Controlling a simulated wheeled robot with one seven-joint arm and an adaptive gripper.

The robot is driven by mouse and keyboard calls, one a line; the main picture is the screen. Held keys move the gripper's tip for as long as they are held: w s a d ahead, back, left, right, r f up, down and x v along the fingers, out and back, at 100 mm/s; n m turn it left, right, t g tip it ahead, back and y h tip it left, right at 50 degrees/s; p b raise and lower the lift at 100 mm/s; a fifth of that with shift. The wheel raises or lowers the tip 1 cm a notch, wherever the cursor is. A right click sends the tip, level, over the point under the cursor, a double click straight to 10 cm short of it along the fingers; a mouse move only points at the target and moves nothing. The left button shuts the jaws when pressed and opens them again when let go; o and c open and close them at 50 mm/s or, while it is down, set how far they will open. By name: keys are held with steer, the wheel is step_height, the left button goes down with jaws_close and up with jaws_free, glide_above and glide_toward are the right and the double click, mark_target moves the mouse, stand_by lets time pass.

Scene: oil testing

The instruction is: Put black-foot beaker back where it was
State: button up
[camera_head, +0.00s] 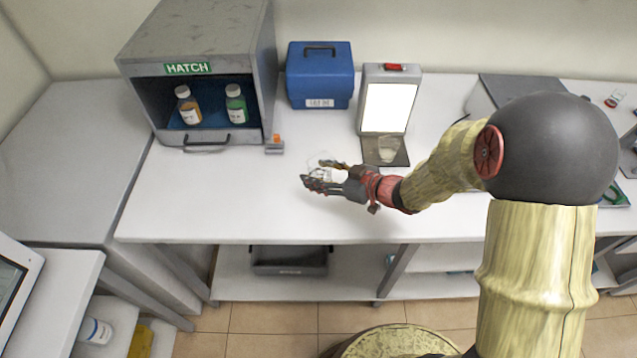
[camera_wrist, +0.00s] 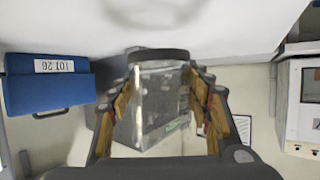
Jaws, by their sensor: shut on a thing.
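My gripper (camera_head: 318,174) is shut on a clear glass beaker (camera_head: 323,158) over the middle of the white worktop, in front of the blue case. In the wrist view, which is upside down, the clear beaker wall (camera_wrist: 160,95) sits between the fingers of my gripper (camera_wrist: 160,108). Its dark round foot (camera_wrist: 158,54) shows at the picture's top. Whether the foot touches the worktop I cannot tell. A second clear beaker (camera_head: 388,150) stands on the dark base (camera_head: 398,160) of a lit white panel (camera_head: 388,106), right of my gripper.
A grey hatch cabinet (camera_head: 192,45) stands open at back left with an orange bottle (camera_head: 187,105) and a green bottle (camera_head: 235,104) inside. A blue case (camera_head: 320,76) stands behind my gripper. The worktop (camera_head: 220,205) left of my gripper is clear.

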steer(key=shift+w+f, duration=0.55)
steer(key=shift+f, duration=0.15)
steer(key=shift+w+f+b, duration=0.15)
steer(key=shift+f+b, duration=0.4)
steer(key=shift+f, duration=0.35)
steer(key=shift+w+f+b, duration=0.15)
steer(key=shift+f+b, duration=0.4)
steer(key=shift+f, duration=0.3)
steer(key=shift+f, duration=0.15)
steer(key=o, duration=1.3)
